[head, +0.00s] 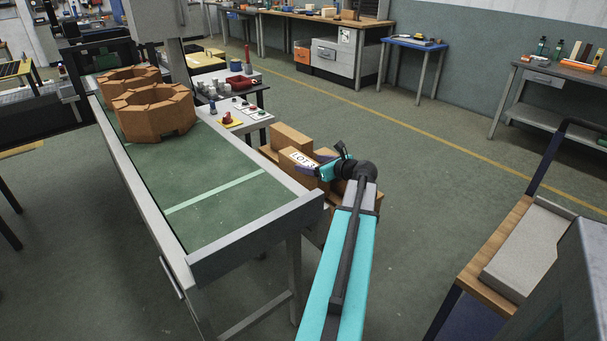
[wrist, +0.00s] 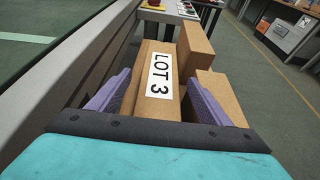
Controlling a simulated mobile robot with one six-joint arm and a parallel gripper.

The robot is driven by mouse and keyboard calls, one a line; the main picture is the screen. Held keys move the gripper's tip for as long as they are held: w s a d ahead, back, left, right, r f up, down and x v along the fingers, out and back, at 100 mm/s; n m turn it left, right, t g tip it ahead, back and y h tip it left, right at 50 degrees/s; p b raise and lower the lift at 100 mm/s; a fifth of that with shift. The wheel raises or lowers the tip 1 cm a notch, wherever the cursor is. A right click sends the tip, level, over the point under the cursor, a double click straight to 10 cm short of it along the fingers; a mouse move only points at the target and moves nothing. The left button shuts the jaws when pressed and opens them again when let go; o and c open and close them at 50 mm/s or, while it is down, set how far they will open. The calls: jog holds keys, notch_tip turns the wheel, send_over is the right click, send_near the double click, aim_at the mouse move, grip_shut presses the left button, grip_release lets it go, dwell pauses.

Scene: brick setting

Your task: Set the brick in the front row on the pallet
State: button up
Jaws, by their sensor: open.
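A tan brick with a white "LOT 3" label (wrist: 157,85) lies between my gripper's purple fingers (wrist: 158,92) in the wrist view. The fingers are open, one on each side of it; I cannot tell whether either touches it. In the head view the labelled brick (head: 296,158) sits by the tip of my gripper (head: 315,171), which partly covers it. Other tan bricks stand close by: a taller one (wrist: 196,48) beyond and to the right, and one at the right finger (wrist: 221,92). The pallet is mostly hidden under the bricks and behind my arm.
A green-topped conveyor (head: 220,205) with a grey frame runs along the left and carries ring-shaped brick stacks (head: 153,112). A small control table (head: 240,113) stands behind the bricks. A cart (head: 500,250) stands at the right. The floor between is clear.

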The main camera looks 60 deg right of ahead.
aim_at(306, 162)
jog(key=shift+x, duration=1.75)
jog(key=shift+d, duration=0.1)
jog(key=shift+c, duration=0.2)
grip_shut()
jog(key=shift+r, duration=0.15)
